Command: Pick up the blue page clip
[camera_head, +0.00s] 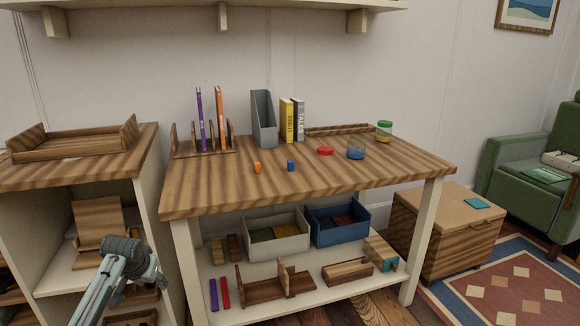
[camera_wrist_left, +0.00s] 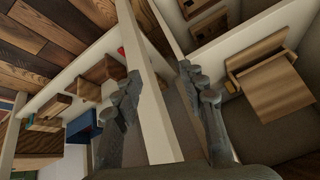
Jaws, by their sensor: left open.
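The blue page clip (camera_head: 290,165) is a small blue piece standing on the striped wooden tabletop (camera_head: 350,178), near the middle. A similar orange clip (camera_head: 257,167) stands a little to its left. My left gripper (camera_head: 150,270) is low at the lower left, in front of the shelf unit and below tabletop height, well away from the blue clip. In the left wrist view its two fingers (camera_wrist_left: 163,90) are spread apart, with nothing held between them; a pale post shows behind them. The blue clip is not seen in that view. My right gripper is in neither view.
On the table stand a book rack (camera_head: 205,150), a grey file holder (camera_head: 263,120), a red lid (camera_head: 325,150) and a jar (camera_head: 384,131). A blue bin (camera_head: 337,236) sits on the lower shelf. The tabletop's front is clear.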

